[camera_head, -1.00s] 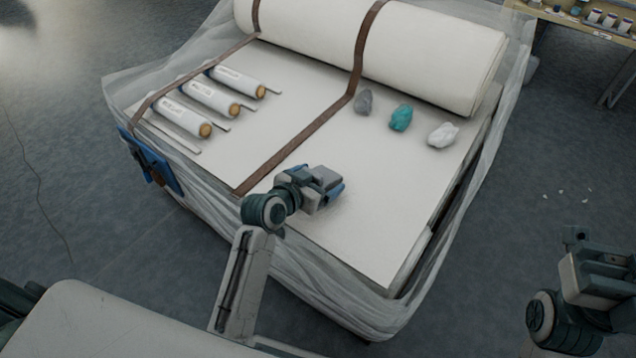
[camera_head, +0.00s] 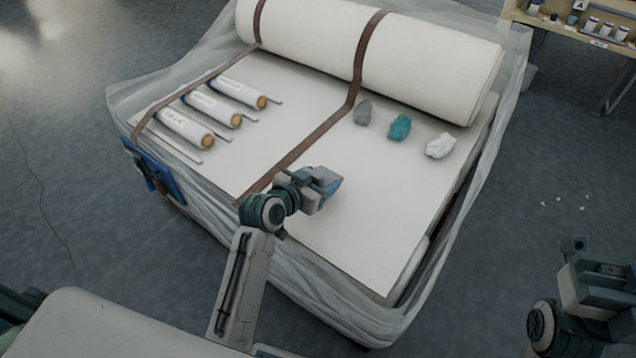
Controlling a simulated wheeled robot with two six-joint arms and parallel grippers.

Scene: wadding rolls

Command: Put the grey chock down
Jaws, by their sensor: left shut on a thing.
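My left gripper (camera_head: 328,186) is over the front middle of the white wadding sheet (camera_head: 375,225), just right of the brown strap. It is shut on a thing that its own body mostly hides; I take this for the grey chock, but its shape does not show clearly. A bluish edge shows at the fingertips. I cannot tell whether the held thing touches the sheet. My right gripper (camera_head: 590,272) is at the right edge, off the bed and over the floor; its fingertips are unclear.
A large white roll (camera_head: 430,55) lies along the back. Grey (camera_head: 363,111), teal (camera_head: 399,127) and white (camera_head: 440,146) lumps lie before it. Three labelled rolls (camera_head: 210,108) lie at the left. Brown straps (camera_head: 320,130) cross the sheet. The sheet's front right is clear.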

